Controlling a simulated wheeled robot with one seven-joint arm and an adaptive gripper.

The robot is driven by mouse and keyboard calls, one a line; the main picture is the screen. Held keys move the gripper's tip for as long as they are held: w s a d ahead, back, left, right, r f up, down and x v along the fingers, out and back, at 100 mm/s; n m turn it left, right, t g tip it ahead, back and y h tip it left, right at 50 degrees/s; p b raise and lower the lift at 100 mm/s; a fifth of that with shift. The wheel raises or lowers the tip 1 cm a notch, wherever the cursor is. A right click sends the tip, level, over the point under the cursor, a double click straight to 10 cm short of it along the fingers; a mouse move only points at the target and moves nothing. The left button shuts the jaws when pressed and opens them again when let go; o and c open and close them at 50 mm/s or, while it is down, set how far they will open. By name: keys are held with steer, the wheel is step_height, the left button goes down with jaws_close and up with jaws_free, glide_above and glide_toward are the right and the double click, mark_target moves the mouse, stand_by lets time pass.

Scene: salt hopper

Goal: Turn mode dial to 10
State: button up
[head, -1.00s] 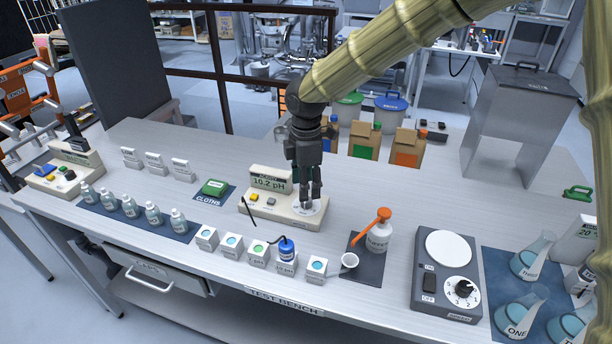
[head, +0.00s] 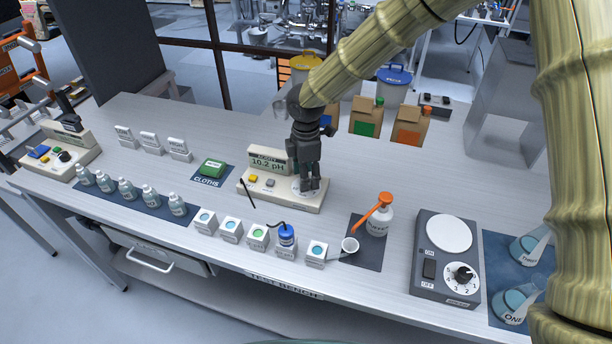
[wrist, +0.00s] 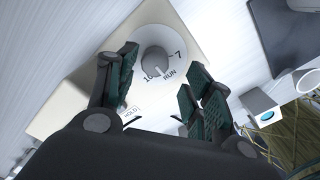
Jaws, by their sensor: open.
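The meter's display (head: 268,162) shows 10.2 pH. My gripper (head: 310,187) points down over the right end of the meter and mostly hides the dial in the head view. In the wrist view my gripper (wrist: 163,68) is open, with dark green finger pads on either side of the dial. I cannot tell whether they touch the knob.
Yellow and grey buttons sit left of the dial, with a dark stick (head: 247,193) at the meter's left end. Small white boxes (head: 257,236) stand in front, one carrying a blue-capped item. An orange-topped bottle (head: 378,216) and a stirrer (head: 446,257) stand right.

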steer(key=w+f, duration=0.2)
steer(key=shift+f, duration=0.4)
steer(key=shift+s+r, duration=0.25)
steer(key=shift+s, duration=0.35)
steer(key=shift+s+r, duration=0.25)
steer(key=shift+s, duration=0.3)
steer(key=shift+c, duration=0.3)
steer(key=shift+w+f, duration=0.5)
steer(key=shift+w, duration=0.25)
steer(key=c, duration=1)
steer(key=shift+o, duration=0.2)
steer(key=shift+s+r, duration=0.1)
steer(key=shift+r, duration=0.05)
